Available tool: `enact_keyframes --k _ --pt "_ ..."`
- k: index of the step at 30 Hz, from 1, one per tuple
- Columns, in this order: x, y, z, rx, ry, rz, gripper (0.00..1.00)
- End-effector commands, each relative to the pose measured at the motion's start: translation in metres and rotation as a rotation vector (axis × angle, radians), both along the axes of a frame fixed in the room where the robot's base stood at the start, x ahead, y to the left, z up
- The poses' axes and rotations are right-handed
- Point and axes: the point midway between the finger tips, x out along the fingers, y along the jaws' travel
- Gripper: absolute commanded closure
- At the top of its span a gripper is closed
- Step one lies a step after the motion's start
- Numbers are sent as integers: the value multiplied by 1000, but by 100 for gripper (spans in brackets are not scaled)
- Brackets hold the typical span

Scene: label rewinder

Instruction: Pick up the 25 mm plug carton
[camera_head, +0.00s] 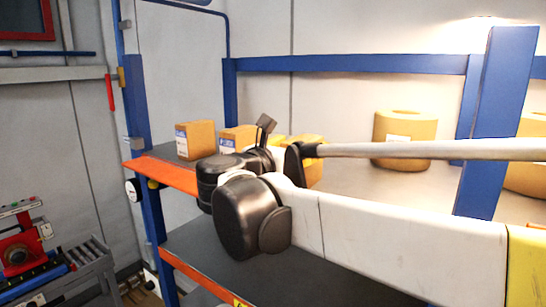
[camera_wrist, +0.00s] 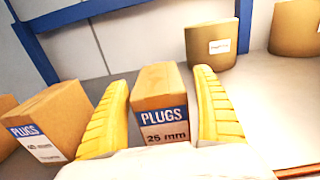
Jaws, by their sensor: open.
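The 25 mm plug carton (camera_wrist: 160,95) is a brown box with a blue "PLUGS" band and a "25 mm" label facing me in the wrist view. My gripper (camera_wrist: 162,77) is open, with one yellow finger on each side of the carton. The left finger has a small gap to it; the right finger is very close, and I cannot tell whether it touches. In the head view my wrist and arm hide much of this area, so I cannot pick out the 25 mm carton there.
Another PLUGS carton (camera_wrist: 48,122) stands just left of my left finger, with a further carton (camera_wrist: 5,120) at the edge. Large brown rolls (camera_head: 404,140) stand farther back on the shelf. A blue post (camera_head: 497,120) rises at right, and an orange shelf edge (camera_head: 165,174) runs in front.

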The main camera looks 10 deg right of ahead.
Motion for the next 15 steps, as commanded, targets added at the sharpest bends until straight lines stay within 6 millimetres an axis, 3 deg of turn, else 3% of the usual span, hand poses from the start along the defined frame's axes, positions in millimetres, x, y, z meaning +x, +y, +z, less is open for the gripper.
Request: enact_keyframes --k 10,15 --pt "8 -8 -1 0 0 1 22" --pt "8 -7 -1 0 0 1 74"
